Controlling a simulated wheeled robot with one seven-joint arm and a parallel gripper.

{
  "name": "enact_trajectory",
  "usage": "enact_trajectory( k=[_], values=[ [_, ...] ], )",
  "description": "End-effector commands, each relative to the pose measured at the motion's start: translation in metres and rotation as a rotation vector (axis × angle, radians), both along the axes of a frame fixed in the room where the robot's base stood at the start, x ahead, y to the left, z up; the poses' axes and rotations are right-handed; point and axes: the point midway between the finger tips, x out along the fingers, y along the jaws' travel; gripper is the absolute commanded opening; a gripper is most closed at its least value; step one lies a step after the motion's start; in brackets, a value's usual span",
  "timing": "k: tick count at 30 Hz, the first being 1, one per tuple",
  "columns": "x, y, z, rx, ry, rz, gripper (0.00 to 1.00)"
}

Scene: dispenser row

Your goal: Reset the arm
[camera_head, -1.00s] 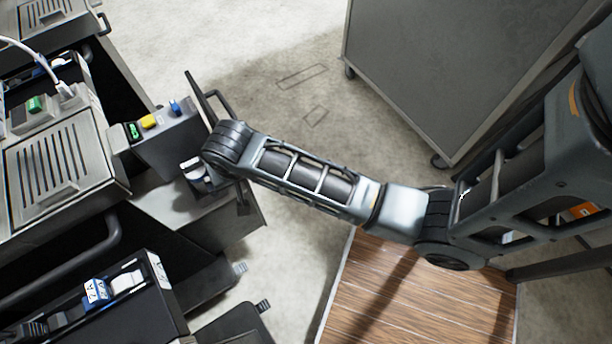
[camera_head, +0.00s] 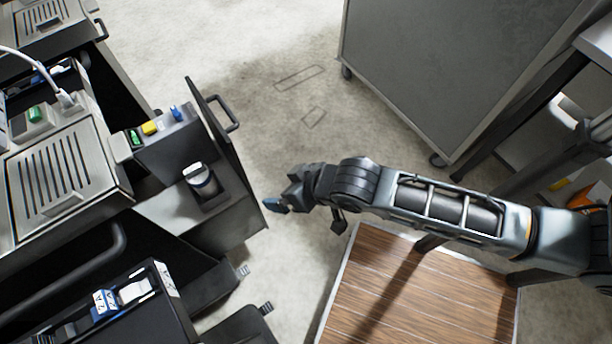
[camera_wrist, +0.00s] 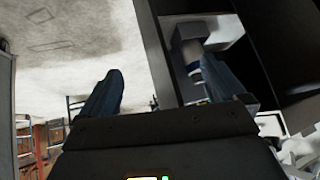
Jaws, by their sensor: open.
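My gripper (camera_head: 285,203) is over the floor, to the right of the open dispenser drawer, with a gap between them in the head view. In the wrist view my gripper (camera_wrist: 155,90) has its two dark blue fingers spread apart and nothing between them. My arm stretches from the right edge of the head view toward the left. A white-and-dark cylindrical item (camera_head: 203,182) stands in the open drawer (camera_head: 165,208). It also shows in the wrist view (camera_wrist: 192,65), just behind my right finger.
The dispenser row (camera_head: 60,180) fills the left side. The open drawer's front panel (camera_head: 225,150) and handle (camera_head: 228,112) stick out toward my gripper. A grey cabinet (camera_head: 440,70) stands at upper right. A wooden surface (camera_head: 390,290) lies below my arm. Bare floor lies between.

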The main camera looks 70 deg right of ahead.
Motion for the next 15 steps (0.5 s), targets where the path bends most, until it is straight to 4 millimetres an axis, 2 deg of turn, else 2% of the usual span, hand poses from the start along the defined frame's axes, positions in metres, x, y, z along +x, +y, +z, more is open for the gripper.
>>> enact_trajectory(
  k=[1,6,15],
  values=[
    [-0.009,0.001,0.004,-0.007,-0.015,0.014,0.97],
    [-0.028,0.006,0.021,-0.029,-0.08,0.059,0.97],
    [-0.046,0.011,0.042,-0.053,-0.149,0.102,0.97]
  ],
)
